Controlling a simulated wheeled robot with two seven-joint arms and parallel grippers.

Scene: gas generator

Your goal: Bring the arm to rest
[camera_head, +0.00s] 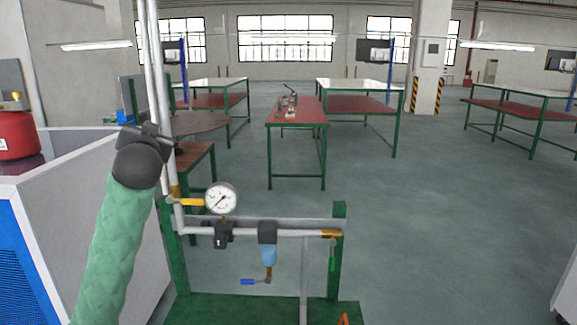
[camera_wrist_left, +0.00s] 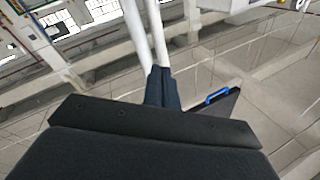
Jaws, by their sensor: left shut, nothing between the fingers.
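My left arm (camera_head: 115,235), in a green sleeve, comes up from the lower left in the head view. Its dark wrist and left gripper (camera_head: 160,138) are in front of the tall grey pipes (camera_head: 153,70), and the wrist hides most of the gripper. In the left wrist view the dark fingers (camera_wrist_left: 163,88) are together and empty. Two pale pipes (camera_wrist_left: 150,30) run up just beyond the fingertips; I cannot tell whether they touch. My right gripper is not in view.
A grey-white cabinet (camera_head: 95,200) and a red tank (camera_head: 15,135) are at left. Workbenches (camera_head: 297,112) stand farther back.

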